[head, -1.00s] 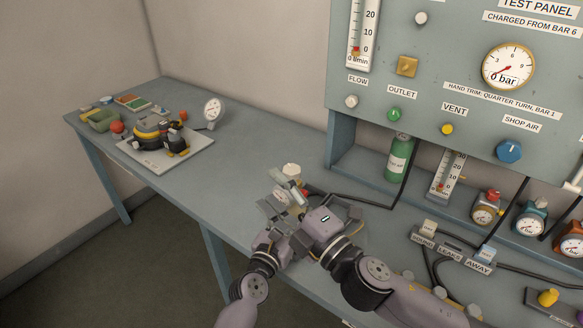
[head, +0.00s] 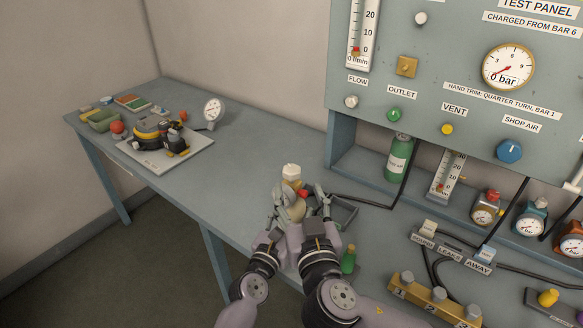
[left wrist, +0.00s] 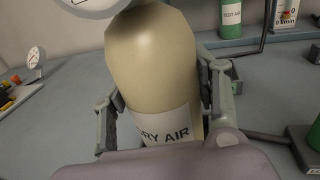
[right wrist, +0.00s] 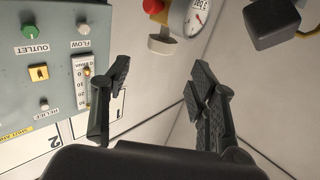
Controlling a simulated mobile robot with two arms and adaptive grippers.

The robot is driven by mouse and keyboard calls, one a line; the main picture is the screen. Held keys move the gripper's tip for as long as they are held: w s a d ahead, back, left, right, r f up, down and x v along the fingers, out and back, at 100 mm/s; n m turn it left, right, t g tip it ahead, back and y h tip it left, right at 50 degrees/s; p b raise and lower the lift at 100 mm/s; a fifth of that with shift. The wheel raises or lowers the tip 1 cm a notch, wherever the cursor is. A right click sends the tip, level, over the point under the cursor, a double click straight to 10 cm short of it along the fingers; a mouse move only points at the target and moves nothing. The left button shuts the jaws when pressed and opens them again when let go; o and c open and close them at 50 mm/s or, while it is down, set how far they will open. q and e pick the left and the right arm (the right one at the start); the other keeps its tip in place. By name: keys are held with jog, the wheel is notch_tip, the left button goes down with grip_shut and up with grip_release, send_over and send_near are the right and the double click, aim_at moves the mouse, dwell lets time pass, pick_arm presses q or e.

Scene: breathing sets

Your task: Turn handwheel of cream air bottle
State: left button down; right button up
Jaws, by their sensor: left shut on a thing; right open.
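The cream air bottle (head: 298,209), labelled "DRY AIR", stands near the bench's front edge and fills the left wrist view (left wrist: 155,60). My left gripper (head: 284,208) is shut on its body; its fingers (left wrist: 163,82) press both sides. A pale fitting (head: 291,171) and a red part (head: 303,192) show at its top. My right gripper (head: 335,204) is open and empty, just right of the bottle. In the right wrist view, nothing lies between its fingers (right wrist: 160,85). A gauge (right wrist: 197,15) with a red knob (right wrist: 153,6) is beyond them.
The test panel (head: 450,75) rises at the back right. A green TEST AIR bottle (head: 398,160) stands below it. A small green bottle (head: 348,259) and a yellow numbered block (head: 420,302) are right of my arms. A white tray (head: 190,150) holds gear at the left.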

aim_at(292, 175)
jog(key=w, duration=0.3)
jog(key=w+a, duration=0.1)
jog(key=w, duration=0.5)
jog(key=shift+w+a, duration=0.1)
jog(key=shift+a, duration=0.2)
jog(key=shift+c, duration=0.3)
jog(key=c, duration=1.1)
jog(key=shift+c, duration=0.2)
jog(key=shift+a+f, duration=0.1)
